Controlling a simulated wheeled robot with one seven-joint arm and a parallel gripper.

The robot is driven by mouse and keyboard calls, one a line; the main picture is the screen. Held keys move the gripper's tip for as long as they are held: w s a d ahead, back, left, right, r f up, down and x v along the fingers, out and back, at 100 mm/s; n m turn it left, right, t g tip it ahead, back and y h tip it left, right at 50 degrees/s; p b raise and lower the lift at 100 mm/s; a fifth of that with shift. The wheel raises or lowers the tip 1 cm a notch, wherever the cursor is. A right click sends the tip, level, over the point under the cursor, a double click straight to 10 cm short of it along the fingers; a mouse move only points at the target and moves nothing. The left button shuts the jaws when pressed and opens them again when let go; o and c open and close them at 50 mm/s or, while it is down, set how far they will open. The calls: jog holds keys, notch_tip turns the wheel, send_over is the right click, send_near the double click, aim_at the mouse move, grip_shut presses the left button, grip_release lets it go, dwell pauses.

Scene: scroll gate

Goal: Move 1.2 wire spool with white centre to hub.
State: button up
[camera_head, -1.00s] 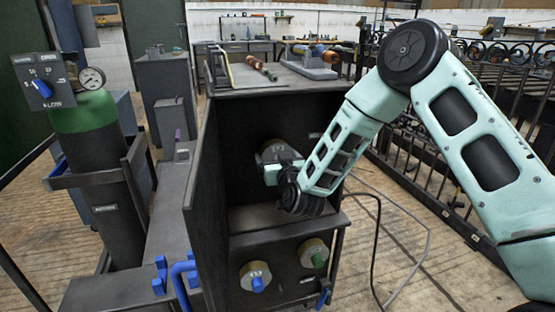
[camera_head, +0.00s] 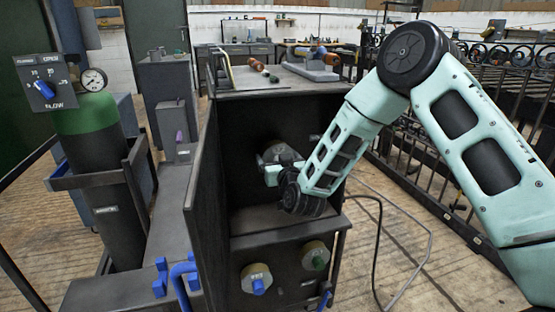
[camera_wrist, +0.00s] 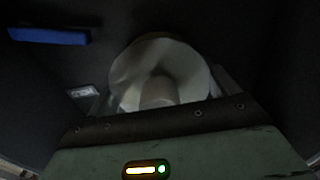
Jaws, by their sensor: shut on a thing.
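My gripper (camera_head: 278,162) reaches into the upper compartment of the dark cabinet and is shut on a round spool (camera_head: 277,152). The spool is close to the compartment's back wall. I cannot tell whether it is seated on a hub, as any hub is hidden behind it. No size marking on it can be read.
The cabinet's open door (camera_head: 203,200) stands left of my gripper. Below, one spool with a blue centre (camera_head: 257,280) and one with a green centre (camera_head: 315,256) sit on the front panel. A blue bar (camera_wrist: 48,36) and a small label (camera_wrist: 84,92) show inside.

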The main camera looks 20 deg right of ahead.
jog(key=shift+w+r, duration=0.2)
jog(key=shift+w, duration=0.35)
dwell(1.1)
jog(key=o, duration=1.2)
jog(key=shift+f, duration=0.1)
